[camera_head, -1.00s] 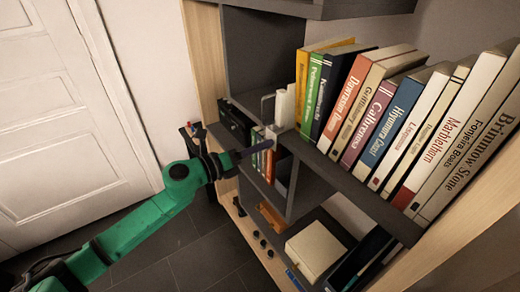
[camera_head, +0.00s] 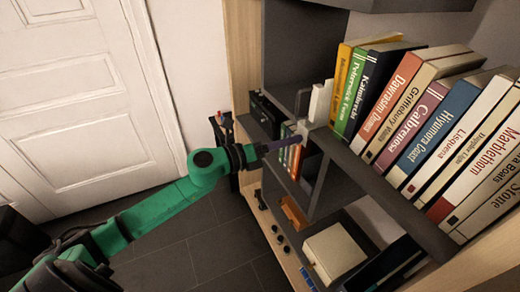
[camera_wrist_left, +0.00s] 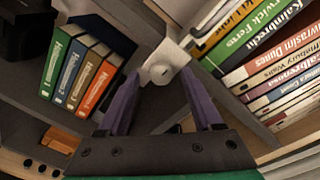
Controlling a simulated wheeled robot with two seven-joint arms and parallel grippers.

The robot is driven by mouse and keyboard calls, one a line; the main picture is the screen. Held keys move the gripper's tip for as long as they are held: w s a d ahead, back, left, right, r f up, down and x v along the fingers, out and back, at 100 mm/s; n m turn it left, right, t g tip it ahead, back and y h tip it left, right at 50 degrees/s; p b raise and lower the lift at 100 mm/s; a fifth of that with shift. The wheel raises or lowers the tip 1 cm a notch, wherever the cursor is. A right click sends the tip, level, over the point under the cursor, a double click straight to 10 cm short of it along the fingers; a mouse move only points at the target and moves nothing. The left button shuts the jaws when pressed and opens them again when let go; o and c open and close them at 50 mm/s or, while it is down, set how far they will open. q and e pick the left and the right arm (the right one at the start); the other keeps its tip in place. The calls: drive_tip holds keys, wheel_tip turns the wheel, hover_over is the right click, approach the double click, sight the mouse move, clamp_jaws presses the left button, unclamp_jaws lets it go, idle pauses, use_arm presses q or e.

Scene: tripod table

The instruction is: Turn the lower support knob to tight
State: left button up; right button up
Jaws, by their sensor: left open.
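A pale bracket-like piece with a round, knob-like face (camera_wrist_left: 162,68) sits at the edge of a dark shelf; I cannot tell for sure that it is the lower support knob, or whether it is tight. It also shows as a small pale block in the head view (camera_head: 304,130). My left gripper (camera_wrist_left: 161,77) is open, its two purple fingers on either side of the pale piece's lower part. I cannot tell whether they touch it. In the head view the left gripper (camera_head: 290,140) reaches the shelf edge from the left. My right gripper is not in view.
A row of books (camera_head: 420,130) stands on the upper shelf, right of the pale piece. Several small books (camera_wrist_left: 75,70) stand in the compartment to its left. A cream box (camera_head: 334,252) lies on a lower shelf. A white door (camera_head: 85,100) and open floor are at left.

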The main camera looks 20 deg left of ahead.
use_arm(q)
drive_tip(key=b+v, duration=0.2)
drive_tip(key=v, duration=1.1)
drive_tip(key=shift+s+a, duration=0.1)
drive_tip(key=shift+a, duration=0.1)
